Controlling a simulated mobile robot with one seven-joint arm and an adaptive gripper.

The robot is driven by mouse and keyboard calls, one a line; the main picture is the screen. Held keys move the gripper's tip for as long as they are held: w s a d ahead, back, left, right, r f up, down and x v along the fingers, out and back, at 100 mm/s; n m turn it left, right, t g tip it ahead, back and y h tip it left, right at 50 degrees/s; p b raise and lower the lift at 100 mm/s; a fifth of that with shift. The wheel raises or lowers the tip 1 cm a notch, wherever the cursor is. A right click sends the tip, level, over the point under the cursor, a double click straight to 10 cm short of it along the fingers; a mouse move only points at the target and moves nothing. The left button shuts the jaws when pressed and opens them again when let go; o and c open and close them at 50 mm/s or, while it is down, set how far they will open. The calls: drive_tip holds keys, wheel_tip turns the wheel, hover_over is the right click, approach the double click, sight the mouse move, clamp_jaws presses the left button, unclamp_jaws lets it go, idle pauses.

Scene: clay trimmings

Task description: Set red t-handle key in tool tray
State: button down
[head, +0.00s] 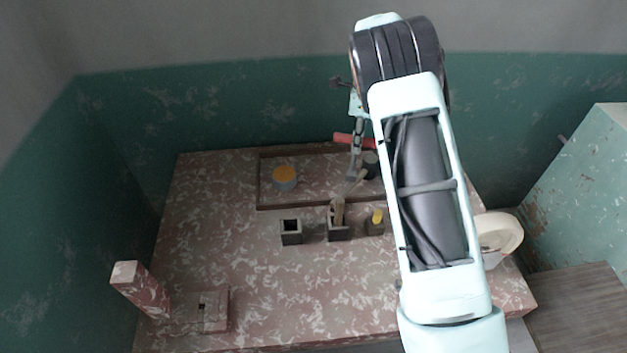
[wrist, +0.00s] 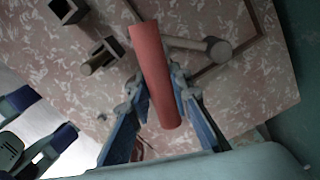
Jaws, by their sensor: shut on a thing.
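The red t-handle key (head: 342,138) is in my gripper (head: 357,138), at the back of the table in the head view. Its red handle (wrist: 153,70) lies between the two blue-grey fingers of my gripper (wrist: 160,98) in the wrist view. The tool tray (head: 258,182) is a dark-rimmed rectangle at the back of the table. The key is above its back part; I cannot tell whether the shaft touches it. My arm hides the tray's right part.
A grey round item with an orange top (head: 285,177) is in the tray's left part. A dark cylinder (head: 371,163) is near the key. In front stand an empty square holder (head: 291,231), one with wooden tools (head: 337,231) and one with a yellow-topped item (head: 375,226).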

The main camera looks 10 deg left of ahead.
sight(343, 137)
drive_tip(key=w+a, duration=0.1)
drive_tip(key=w+a+f, duration=0.1)
drive_tip(key=w+a, duration=0.1)
drive_tip(key=a, duration=0.1)
drive_tip(key=shift+a+f+b, duration=0.1)
drive_tip(key=shift+f+b, duration=0.15)
drive_tip(key=shift+b, duration=0.15)
wheel_tip(343, 137, down, 10)
drive_tip(key=p, duration=0.1)
drive_tip(key=c, duration=1.8)
unclamp_jaws()
drive_tip(key=shift+a, duration=0.1)
drive_tip(key=shift+o, duration=0.2)
wheel_tip(343, 137, up, 12)
drive_tip(key=shift+r+b, duration=0.15)
drive_tip(key=shift+b, duration=0.25)
drive_tip(key=shift+s, duration=0.1)
